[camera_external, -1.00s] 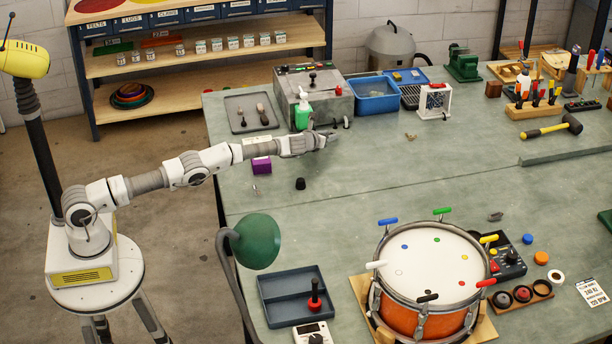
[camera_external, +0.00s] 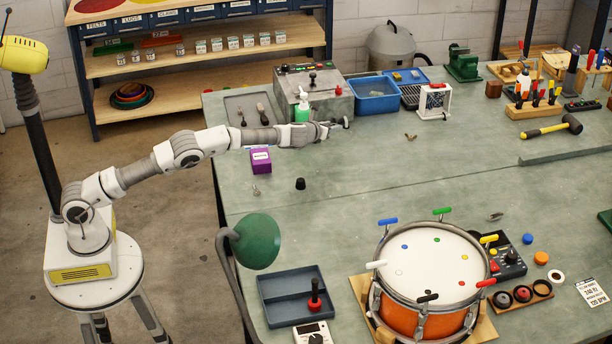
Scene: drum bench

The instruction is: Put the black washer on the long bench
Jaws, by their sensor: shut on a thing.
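My gripper (camera_external: 338,126) is at the front right of the grey machine (camera_external: 314,96), above the long bench (camera_external: 400,205). It is shut on a small dark thing (camera_external: 347,122) at its fingertips, which looks like the black washer. The thing is only a few pixels wide, so its shape and whether it still touches the machine cannot be told. The long bench is a wide grey-green top with a seam across it.
A purple box (camera_external: 261,160) and a black knob-like piece (camera_external: 300,184) stand in front of the arm. A blue bin (camera_external: 376,96) is behind right. The middle bench is mostly clear; a drum (camera_external: 425,290) stands at the front.

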